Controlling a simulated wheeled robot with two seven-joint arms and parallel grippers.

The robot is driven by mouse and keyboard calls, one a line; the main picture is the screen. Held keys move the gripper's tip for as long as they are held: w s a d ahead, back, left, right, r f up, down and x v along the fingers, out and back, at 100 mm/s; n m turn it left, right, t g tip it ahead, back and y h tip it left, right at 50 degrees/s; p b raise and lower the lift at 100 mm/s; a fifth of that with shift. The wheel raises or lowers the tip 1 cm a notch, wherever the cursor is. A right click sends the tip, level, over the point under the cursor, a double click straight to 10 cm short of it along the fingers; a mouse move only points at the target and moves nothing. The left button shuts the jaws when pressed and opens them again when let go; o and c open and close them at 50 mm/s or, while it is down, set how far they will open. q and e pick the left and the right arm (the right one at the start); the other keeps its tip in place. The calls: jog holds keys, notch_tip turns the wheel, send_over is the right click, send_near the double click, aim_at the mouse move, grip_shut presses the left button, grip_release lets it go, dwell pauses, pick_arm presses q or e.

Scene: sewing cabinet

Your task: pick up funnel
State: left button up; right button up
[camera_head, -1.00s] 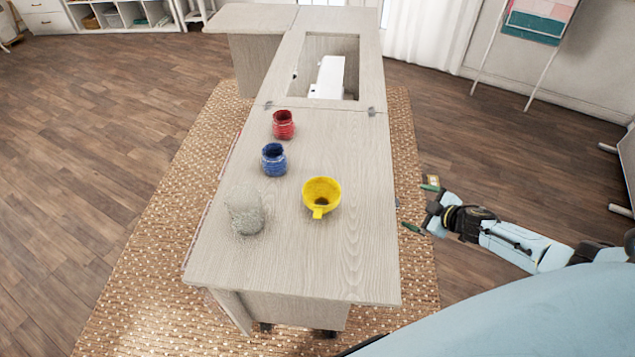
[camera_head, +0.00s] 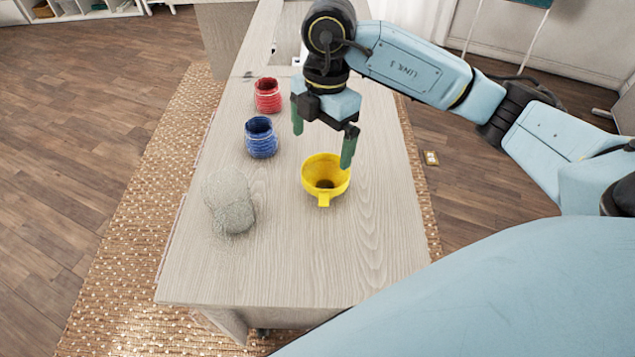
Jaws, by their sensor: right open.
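A yellow funnel (camera_head: 326,172) with a small tab handle stands wide mouth up on the wooden cabinet top (camera_head: 290,265). My right gripper (camera_head: 323,148) is open and empty, pointing down, with its two green fingertips above the far side of the funnel. The fingers look apart from the funnel, and the right one appears close to its far rim. My left gripper is not in view.
A blue jar (camera_head: 261,138) and a red jar (camera_head: 267,96) stand left of the gripper. A grainy grey lump-shaped object (camera_head: 229,202) sits left of the funnel. The cabinet top in front of the funnel is clear.

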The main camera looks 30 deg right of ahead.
jog(key=h+b, duration=0.1)
jog(key=b, duration=0.1)
send_near(324, 181)
jog(key=s+a+f, duration=0.1)
jog(key=s, duration=0.1)
jog(key=shift+m, duration=0.3)
notch_tip(324, 181, down, 5)
jog(key=shift+f+b, duration=0.2)
jog(key=shift+b, duration=0.4)
jog(key=shift+a+f, duration=0.1)
jog(key=shift+f, duration=0.45)
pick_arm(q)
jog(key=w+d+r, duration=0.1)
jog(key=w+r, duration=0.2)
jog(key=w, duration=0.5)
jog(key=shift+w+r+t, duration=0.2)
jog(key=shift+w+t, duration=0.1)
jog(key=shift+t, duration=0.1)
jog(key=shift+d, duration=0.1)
pick_arm(e)
jog(key=c, duration=0.7)
